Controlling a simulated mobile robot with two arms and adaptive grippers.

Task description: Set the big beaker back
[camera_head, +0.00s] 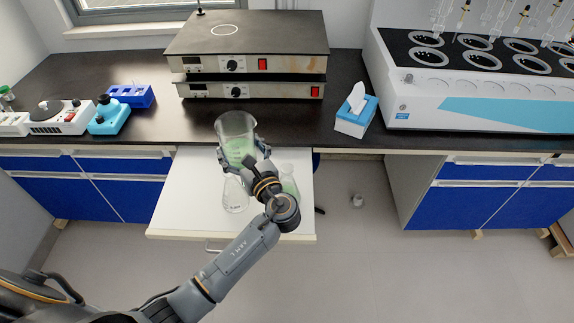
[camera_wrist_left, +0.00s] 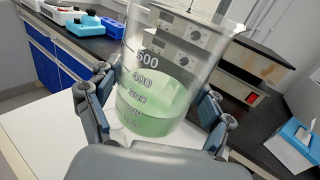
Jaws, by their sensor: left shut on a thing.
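The big beaker (camera_head: 236,128) is clear glass with pale green liquid in it. My left gripper (camera_head: 243,152) is shut around its lower body and holds it near the front edge of the dark bench, over the white pull-out shelf (camera_head: 174,205). In the left wrist view the beaker (camera_wrist_left: 165,75) stands between the two fingers (camera_wrist_left: 150,115), with white volume marks and a slight tilt in the picture. Its base is partly hidden by the gripper. The right gripper is in neither view.
Two flasks, one clear (camera_head: 235,195) and one with green liquid (camera_head: 289,184), stand on the shelf below. Stacked hotplates (camera_head: 248,50) stand behind on the bench. A tissue box (camera_head: 356,117) is to the right. Blue racks (camera_head: 130,96) and small devices are at left.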

